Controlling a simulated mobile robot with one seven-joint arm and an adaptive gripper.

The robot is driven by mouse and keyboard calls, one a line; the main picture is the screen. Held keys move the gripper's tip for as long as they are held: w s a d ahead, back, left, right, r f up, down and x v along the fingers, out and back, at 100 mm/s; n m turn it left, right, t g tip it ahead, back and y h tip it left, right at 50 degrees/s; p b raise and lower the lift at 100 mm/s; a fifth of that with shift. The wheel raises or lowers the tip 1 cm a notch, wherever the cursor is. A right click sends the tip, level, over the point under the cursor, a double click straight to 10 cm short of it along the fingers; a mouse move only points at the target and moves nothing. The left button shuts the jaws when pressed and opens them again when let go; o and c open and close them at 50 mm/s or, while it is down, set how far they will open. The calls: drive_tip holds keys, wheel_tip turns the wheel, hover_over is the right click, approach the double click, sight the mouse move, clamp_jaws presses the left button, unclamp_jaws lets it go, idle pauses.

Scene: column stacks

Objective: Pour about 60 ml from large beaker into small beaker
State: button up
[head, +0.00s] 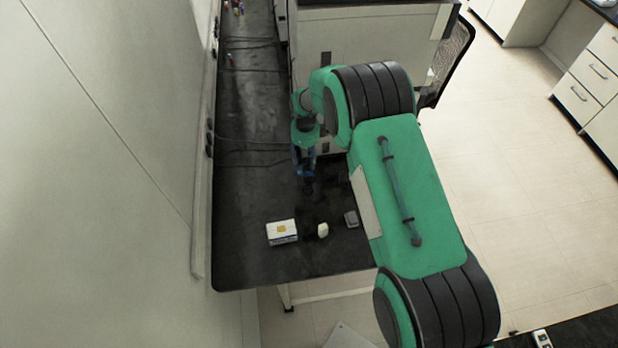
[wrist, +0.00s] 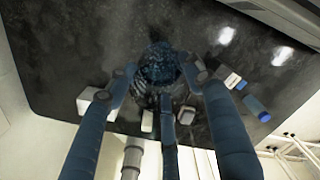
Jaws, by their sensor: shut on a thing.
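My gripper (head: 304,168) is over the black bench in the head view, pointing down. In the wrist view my gripper (wrist: 162,85) has its blue fingers closed around a clear, dark-looking glass vessel (wrist: 158,62), which appears to be the large beaker. The fingers hide part of its sides. The liquid level inside cannot be made out. The vessel is too dark to pick out in the head view, and whether it touches the bench is unclear. I cannot clearly identify the small beaker in either view.
On the black bench (head: 245,200), a white box with a yellow label (head: 282,231), a small white item (head: 323,230) and a grey item (head: 351,219) stand near the front edge. A blue-capped item (wrist: 257,108) shows in the wrist view. A wall borders the left.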

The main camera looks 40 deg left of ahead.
drive_tip(key=s+a+f+m+p, duration=0.2)
drive_tip(key=s+a+p, duration=0.15)
drive_tip(key=a, duration=0.55)
drive_tip(key=shift+s+a+f, duration=0.1)
drive_tip(key=shift+a+f, duration=0.1)
drive_tip(key=shift+f, duration=2)
drive_tip(key=shift+a+f, duration=0.15)
drive_tip(key=shift+f, duration=2.05)
drive_tip(key=shift+d+r, duration=0.1)
drive_tip(key=shift+d, duration=0.05)
